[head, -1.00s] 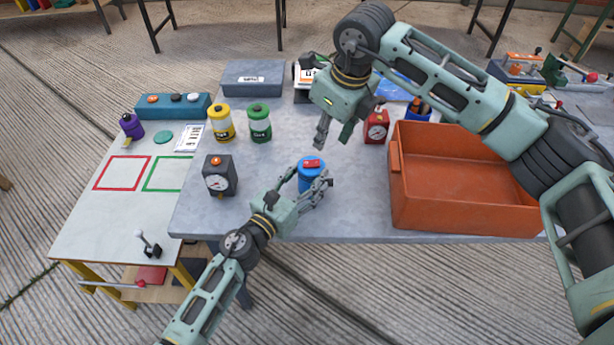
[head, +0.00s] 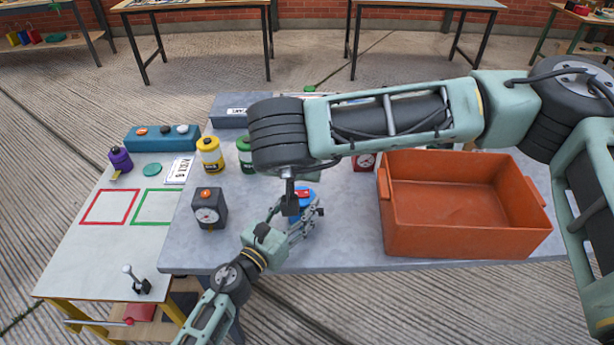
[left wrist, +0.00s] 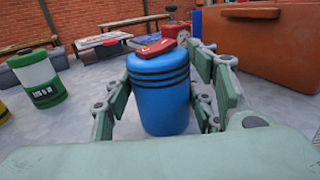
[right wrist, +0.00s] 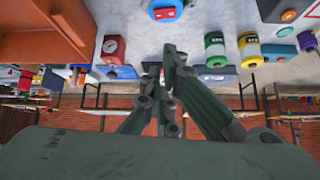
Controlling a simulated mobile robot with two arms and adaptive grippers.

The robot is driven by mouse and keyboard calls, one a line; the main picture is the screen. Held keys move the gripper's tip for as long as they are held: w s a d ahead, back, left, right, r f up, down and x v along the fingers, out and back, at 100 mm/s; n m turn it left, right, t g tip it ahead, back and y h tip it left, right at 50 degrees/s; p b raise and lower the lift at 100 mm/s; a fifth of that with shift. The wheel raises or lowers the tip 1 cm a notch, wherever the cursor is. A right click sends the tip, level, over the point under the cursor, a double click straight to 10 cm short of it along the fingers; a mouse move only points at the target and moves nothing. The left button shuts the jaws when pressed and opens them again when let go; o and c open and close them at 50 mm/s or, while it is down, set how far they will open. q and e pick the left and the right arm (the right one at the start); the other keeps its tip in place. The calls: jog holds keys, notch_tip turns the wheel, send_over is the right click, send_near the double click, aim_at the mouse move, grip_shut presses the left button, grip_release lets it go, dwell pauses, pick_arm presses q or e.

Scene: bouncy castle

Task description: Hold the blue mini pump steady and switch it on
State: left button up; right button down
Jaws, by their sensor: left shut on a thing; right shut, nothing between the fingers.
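The blue mini pump (left wrist: 162,95) stands upright on the grey table in the left wrist view, with black bands near its top. A red rocker switch (left wrist: 155,49) sits on its lid. My left gripper (head: 297,219) is shut around the pump's sides, one finger on each side. My right gripper (right wrist: 166,65) is shut and empty. In the head view, my right wrist and dark gripper parts hang over the pump and hide much of it. In the right wrist view, the pump's lid (right wrist: 160,12) shows beyond the fingertips, apart from them.
An orange crate (head: 388,235) stands right of the pump. A dark gauge box (head: 209,209), a yellow canister (head: 210,156) and a green canister (head: 245,155) stand to the left. A red gauge box (head: 364,162) is behind. The table's front edge is close.

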jog(key=n, duration=0.3)
jog(key=shift+s+r+t, duration=0.15)
jog(key=shift+s+t, duration=0.1)
jog(key=shift+t, duration=0.15)
send_over(307, 192)
jog(key=f, duration=0.6)
jog(key=shift+s+a+f, duration=0.25)
jog(key=shift+s+f, duration=0.05)
jog(key=f, duration=0.2)
jog(key=shift+w+d+f, duration=0.15)
jog(key=shift+w+f, duration=0.15)
jog(key=shift+f, duration=0.05)
jog(key=shift+d+f, duration=0.1)
jog(key=shift+f, duration=0.8)
